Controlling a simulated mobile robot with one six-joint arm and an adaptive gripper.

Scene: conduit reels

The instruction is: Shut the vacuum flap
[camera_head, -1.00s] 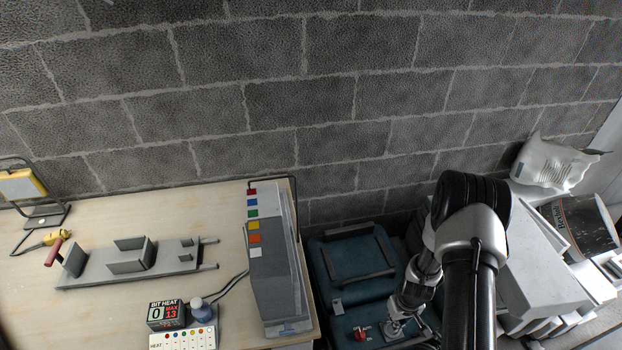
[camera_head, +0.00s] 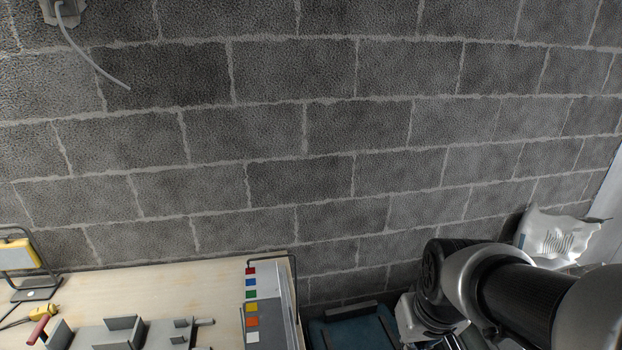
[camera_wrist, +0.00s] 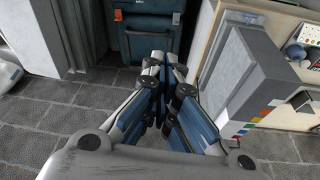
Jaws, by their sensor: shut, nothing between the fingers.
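The blue vacuum (camera_head: 345,334) shows only as a strip along the bottom edge of the head view, beside the workbench. In the wrist view a blue body that looks like the vacuum (camera_wrist: 145,42) stands upright at the top, with a small orange mark and a grey latch-like part. I cannot tell which panel is the flap or whether it is open. My gripper (camera_wrist: 168,72) is shut and empty, pointing toward the blue body. Its fingers cover part of the body, and I cannot tell if they touch it. My gripper is not visible in the head view.
The workbench (camera_head: 170,285) is at the lower left, with a grey unit (camera_head: 270,310) bearing coloured squares at its right end. That unit is close right of my gripper in the wrist view (camera_wrist: 245,80). A white bag (camera_head: 552,236) is at the right. Tiled floor (camera_wrist: 40,115) is open at left.

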